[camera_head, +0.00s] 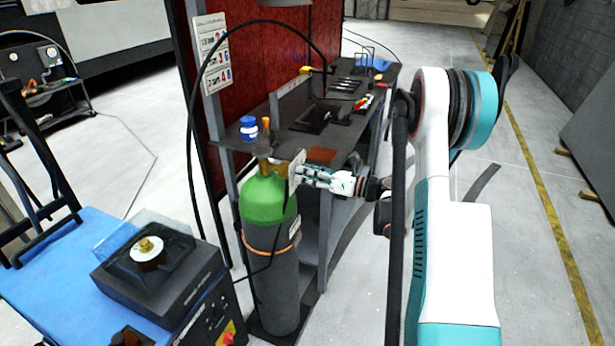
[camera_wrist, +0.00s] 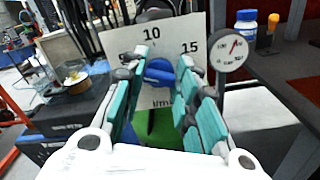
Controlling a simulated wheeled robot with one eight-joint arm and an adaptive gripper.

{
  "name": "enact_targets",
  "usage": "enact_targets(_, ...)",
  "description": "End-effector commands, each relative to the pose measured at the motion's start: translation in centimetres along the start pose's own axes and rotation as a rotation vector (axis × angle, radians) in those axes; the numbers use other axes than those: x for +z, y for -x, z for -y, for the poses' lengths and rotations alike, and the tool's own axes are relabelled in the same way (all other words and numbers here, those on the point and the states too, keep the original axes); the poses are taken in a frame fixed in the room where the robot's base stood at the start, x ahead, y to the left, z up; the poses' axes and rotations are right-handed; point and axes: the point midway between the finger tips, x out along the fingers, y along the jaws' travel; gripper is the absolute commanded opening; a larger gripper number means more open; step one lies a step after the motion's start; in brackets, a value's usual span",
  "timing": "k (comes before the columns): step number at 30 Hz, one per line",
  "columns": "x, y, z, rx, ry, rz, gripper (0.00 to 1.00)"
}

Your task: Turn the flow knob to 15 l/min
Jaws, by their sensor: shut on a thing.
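The blue flow knob (camera_wrist: 158,72) sits in front of a pale scale plate (camera_wrist: 172,35) in the wrist view. The plate shows 10 above the knob and 15 to the upper right; a unit label below is partly covered. My gripper (camera_wrist: 160,66) has its teal fingers on both sides of the knob and is shut on it. I cannot make out a pointer, so the setting is unclear. In the head view the plate (camera_head: 294,170) stands at the top of a green-shouldered gas cylinder (camera_head: 268,198), and my gripper (camera_head: 303,175) reaches it from the right; the knob is hidden there.
A round gauge (camera_wrist: 229,54) with a red needle is right of the plate. A dark workbench (camera_head: 318,140) behind carries tools and a blue-capped bottle (camera_head: 248,128). A blue welder cart (camera_head: 60,270) stands at left. Hoses hang near the cylinder. Floor at right is open.

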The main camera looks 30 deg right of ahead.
Motion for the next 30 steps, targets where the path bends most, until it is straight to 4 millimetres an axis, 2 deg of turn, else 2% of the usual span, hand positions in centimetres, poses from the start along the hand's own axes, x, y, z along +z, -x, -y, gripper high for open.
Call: enact_targets(30,-0.16,-0.01,0.38,-0.001,-0.963,0.002,0.04)
